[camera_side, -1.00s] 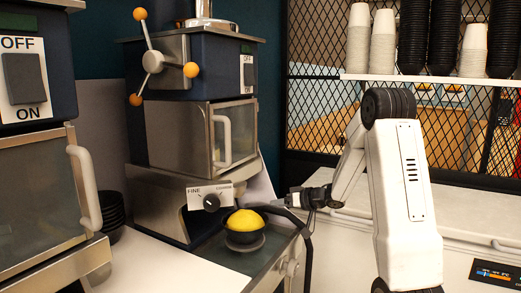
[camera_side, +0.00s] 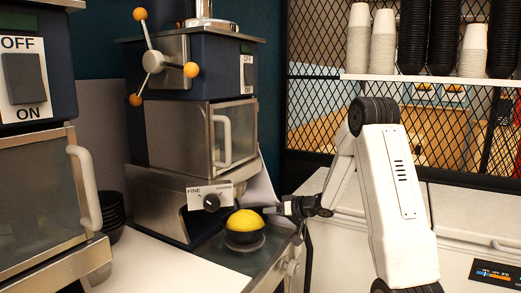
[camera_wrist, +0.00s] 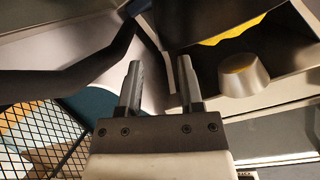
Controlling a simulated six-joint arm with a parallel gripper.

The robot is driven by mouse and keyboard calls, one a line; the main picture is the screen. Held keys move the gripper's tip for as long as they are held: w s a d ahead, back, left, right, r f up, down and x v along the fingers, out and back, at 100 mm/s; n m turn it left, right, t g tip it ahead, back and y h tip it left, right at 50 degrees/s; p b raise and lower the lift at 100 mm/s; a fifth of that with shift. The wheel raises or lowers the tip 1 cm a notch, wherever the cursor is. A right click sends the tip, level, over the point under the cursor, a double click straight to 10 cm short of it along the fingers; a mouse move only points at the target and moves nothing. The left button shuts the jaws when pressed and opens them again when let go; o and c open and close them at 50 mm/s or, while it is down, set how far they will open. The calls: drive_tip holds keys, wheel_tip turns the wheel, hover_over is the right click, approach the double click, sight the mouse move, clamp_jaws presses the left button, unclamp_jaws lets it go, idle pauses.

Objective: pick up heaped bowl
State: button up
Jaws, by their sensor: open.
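The heaped bowl is a small dark bowl (camera_side: 245,238) with a rounded yellow heap (camera_side: 243,220) on top. It stands upright on a grey round base under the grinder in the side view. My gripper (camera_side: 270,210) is at its right side, at about the height of the heap and rim. I cannot tell whether the fingers touch the bowl or reach around its rim. In the wrist view my gripper (camera_wrist: 160,75) has two separate fingers with an empty gap between them. A yellow patch shows at the upper right there; I cannot tell if it is the heap.
The grinder (camera_side: 190,130) stands directly behind and above the bowl, its knob panel (camera_side: 211,196) close over it. Stacked dark bowls (camera_side: 112,215) stand to the left. White counter is clear at the front left. A cup shelf (camera_side: 420,80) is at the back right.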

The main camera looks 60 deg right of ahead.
sight(245, 229)
drive_tip(key=shift+x, duration=2.55)
clamp_jaws()
